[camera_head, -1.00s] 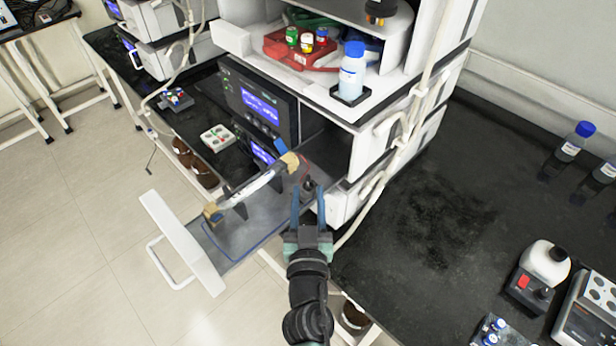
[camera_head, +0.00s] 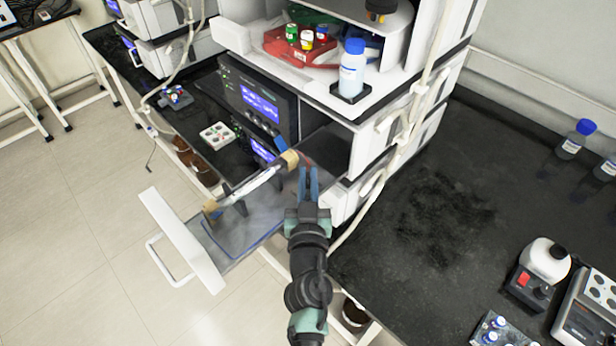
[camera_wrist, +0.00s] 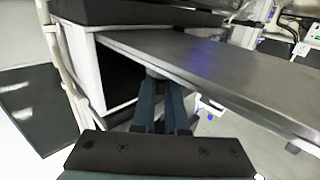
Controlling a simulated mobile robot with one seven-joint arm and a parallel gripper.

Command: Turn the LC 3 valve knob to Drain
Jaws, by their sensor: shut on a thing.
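My gripper (camera_head: 308,178) reaches over the right edge of the pulled-out drawer (camera_head: 172,236), beside the cabinet stack. Its blue fingers are close together, shut on the small dark valve knob, which they hide almost wholly. In the wrist view the fingers of my gripper (camera_wrist: 162,95) meet at the near edge of the drawer's grey plate (camera_wrist: 205,68). No LC 3 or Drain marking can be read, and I cannot tell which way the knob points.
A white column with tan ends (camera_head: 250,187) lies across the drawer. A white tube (camera_head: 404,140) runs down the stack's corner. A blue-capped bottle (camera_head: 352,72) stands on a shelf above.

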